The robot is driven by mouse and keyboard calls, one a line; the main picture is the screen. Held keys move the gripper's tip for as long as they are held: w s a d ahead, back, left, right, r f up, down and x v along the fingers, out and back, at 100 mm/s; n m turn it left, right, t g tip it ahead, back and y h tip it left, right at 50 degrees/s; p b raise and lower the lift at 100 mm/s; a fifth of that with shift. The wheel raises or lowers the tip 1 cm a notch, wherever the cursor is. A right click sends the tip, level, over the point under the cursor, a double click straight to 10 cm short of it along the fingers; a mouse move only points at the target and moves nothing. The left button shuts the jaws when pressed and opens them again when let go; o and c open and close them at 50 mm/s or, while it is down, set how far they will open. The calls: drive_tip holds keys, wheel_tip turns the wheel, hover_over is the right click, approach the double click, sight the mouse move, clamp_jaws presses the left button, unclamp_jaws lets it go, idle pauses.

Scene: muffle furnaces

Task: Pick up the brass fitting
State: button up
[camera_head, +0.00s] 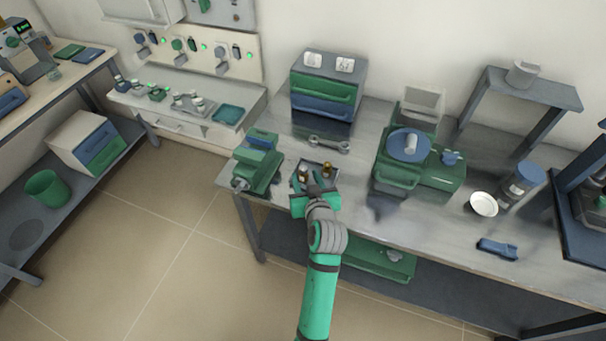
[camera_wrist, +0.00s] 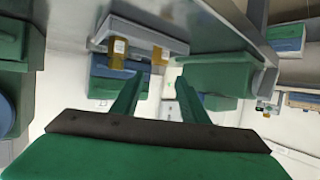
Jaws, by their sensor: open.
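Two small brass-coloured pieces stand in a shallow grey tray (camera_head: 313,163) near the front edge of the bench. The right piece, a brass fitting (camera_head: 327,169), is just beyond my gripper; the left one (camera_head: 303,175) is darker and partly hidden by it. In the wrist view, which looks upside down, one brass piece (camera_wrist: 118,53) has a pale end and the other (camera_wrist: 158,56) is smaller. I cannot tell which is the fitting meant. My gripper (camera_head: 316,186) is open and empty, its green fingers (camera_wrist: 160,88) apart and short of the pieces.
A green vise-like block (camera_head: 257,170) stands close left of the tray. A wrench (camera_head: 329,143) lies behind it, before a drawer box (camera_head: 327,88). A green machine with a blue round top (camera_head: 405,145) is to the right. Bare bench lies between tray and machine.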

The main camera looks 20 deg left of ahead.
sight(304, 172)
drive_tip(key=shift+f+x, duration=0.2)
drive_tip(key=shift+x, duration=3)
drive_tip(key=shift+d, duration=0.2)
drive_tip(key=shift+c, duration=0.6)
clamp_jaws()
